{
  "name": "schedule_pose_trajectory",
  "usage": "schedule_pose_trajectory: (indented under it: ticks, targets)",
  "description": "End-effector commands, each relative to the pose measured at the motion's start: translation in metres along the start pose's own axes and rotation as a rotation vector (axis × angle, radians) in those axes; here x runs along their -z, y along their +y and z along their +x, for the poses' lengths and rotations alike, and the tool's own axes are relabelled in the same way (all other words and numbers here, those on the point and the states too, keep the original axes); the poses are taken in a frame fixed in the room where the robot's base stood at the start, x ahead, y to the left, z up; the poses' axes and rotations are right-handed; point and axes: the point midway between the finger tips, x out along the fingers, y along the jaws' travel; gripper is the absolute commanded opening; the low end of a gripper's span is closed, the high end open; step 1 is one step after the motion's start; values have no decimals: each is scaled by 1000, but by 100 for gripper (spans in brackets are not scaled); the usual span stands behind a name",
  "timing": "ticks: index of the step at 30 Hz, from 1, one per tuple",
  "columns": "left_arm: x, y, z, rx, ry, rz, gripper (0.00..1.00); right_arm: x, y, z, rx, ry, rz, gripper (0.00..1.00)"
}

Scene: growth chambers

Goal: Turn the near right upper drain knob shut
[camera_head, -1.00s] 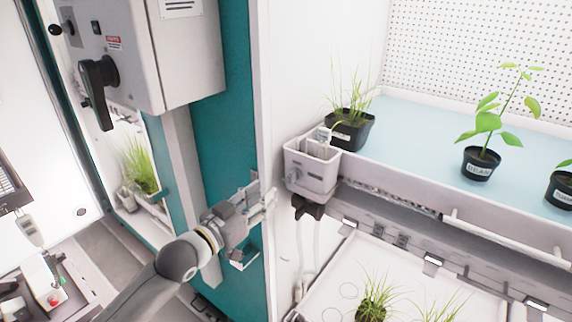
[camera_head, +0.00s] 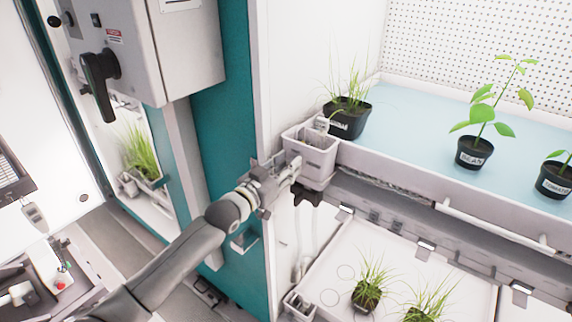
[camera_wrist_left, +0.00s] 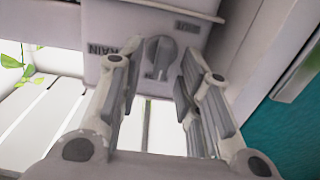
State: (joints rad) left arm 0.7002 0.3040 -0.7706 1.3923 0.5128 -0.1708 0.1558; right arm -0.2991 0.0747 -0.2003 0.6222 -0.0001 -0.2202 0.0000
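The drain knob (camera_wrist_left: 160,55) is a grey round knob with a raised grip bar, on the front of a light grey drain box. In the left wrist view it shows between my left gripper's fingers, beside raised lettering that partly reads "RAIN". The drain box (camera_head: 312,158) sits at the left end of the upper tray. My left gripper (camera_head: 288,170) is at the box's left face and hides the knob in the head view. In the left wrist view my left gripper (camera_wrist_left: 158,88) is open, its fingers either side of the knob; contact cannot be told. My right gripper is not in view.
The upper tray (camera_head: 440,180) holds potted plants, including a grass pot (camera_head: 347,120) behind the box. A lower tray (camera_head: 340,255) with grass pots lies beneath. A teal post (camera_head: 225,130) and a grey cabinet with a black handle (camera_head: 98,85) stand left.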

Motion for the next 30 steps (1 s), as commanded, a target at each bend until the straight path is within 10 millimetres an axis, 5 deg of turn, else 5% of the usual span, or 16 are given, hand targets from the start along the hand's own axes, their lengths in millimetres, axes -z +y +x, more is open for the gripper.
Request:
schedule_pose_trajectory:
  ticks: [8,16,30]
  targets:
    - [0,0,1,0,0,0,32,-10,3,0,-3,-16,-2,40]
    - [0,0,0,0,-1,0,0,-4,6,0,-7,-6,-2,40]
    - [-1,-1,0,1,0,-74,0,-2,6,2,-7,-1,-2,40]
